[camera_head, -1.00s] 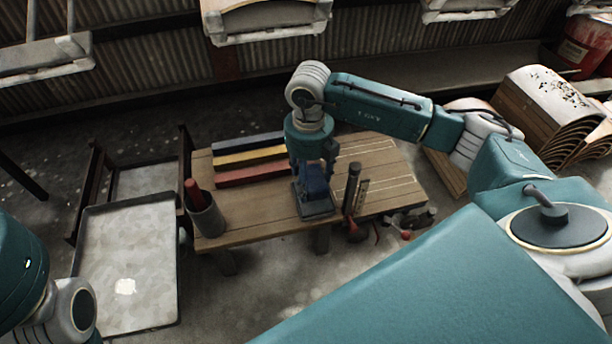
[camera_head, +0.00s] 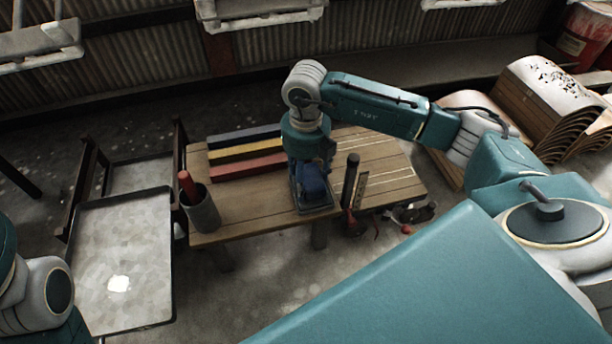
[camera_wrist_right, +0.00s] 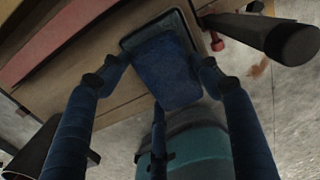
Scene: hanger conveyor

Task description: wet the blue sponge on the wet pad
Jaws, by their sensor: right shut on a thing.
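My right gripper (camera_head: 312,178) is over the front middle of the wooden table, pointing down. It is shut on the blue sponge (camera_wrist_right: 165,72), which sits between its fingers in the right wrist view. The wet pad (camera_head: 319,209) is a dark, shallow rectangular tray at the table's front edge. Its rim also shows around the sponge in the right wrist view (camera_wrist_right: 177,14). The sponge is over the pad and looks low against it; I cannot tell whether they touch. My left arm shows at the lower left, with its gripper out of frame.
A grey cup (camera_head: 202,212) with a red stick stands at the table's left end. Blue, yellow and red bars (camera_head: 247,166) lie behind it. A dark upright cylinder (camera_head: 350,180) stands close right of the pad. A metal tray table (camera_head: 125,255) is at the left.

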